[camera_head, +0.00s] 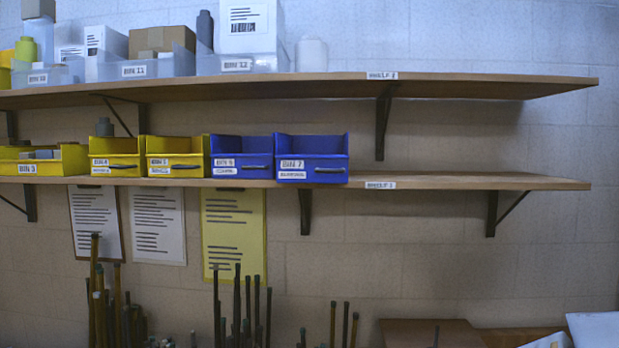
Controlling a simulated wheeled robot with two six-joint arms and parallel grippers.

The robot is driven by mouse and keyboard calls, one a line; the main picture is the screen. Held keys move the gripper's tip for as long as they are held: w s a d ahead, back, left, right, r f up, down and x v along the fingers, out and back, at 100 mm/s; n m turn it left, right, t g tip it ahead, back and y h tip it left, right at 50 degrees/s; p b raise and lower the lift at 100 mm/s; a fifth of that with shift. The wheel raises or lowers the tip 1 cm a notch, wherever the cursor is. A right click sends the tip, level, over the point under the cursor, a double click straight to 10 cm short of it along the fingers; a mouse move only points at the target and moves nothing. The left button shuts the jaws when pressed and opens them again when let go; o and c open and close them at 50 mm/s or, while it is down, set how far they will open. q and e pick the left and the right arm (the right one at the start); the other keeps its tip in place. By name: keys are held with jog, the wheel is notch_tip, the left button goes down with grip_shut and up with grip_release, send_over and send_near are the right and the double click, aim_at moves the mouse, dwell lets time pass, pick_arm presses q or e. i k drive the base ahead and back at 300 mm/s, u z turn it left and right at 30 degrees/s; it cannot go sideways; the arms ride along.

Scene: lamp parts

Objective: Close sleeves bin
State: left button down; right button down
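A row of bins stands on the lower shelf (440,181). Two yellow bins, BIN 4 (128,163) and BIN 5 (188,161), stand side by side, with two blue bins, BIN 6 (228,150) and BIN 7 (340,157), to their right. Each has a dark front handle and a small second label. Those labels are too blurred to read, so I cannot tell which is the sleeves bin. BIN 7 looks larger, and its front reaches over the shelf edge, farther forward than BIN 6. Neither of my grippers is in view.
Another yellow bin, BIN 3 (70,160), stands at the left. The upper shelf (450,86) holds clear bins, boxes and bottles at its left. The lower shelf's right half is bare. Several upright rods (238,310) and a brown box (430,333) are below.

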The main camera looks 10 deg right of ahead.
aim_at(300, 159)
jog(key=u, duration=1.4)
jog(key=k, duration=0.95)
jog(key=z, duration=1.3)
jog(key=i, duration=0.5)
jog(key=z, duration=0.05)
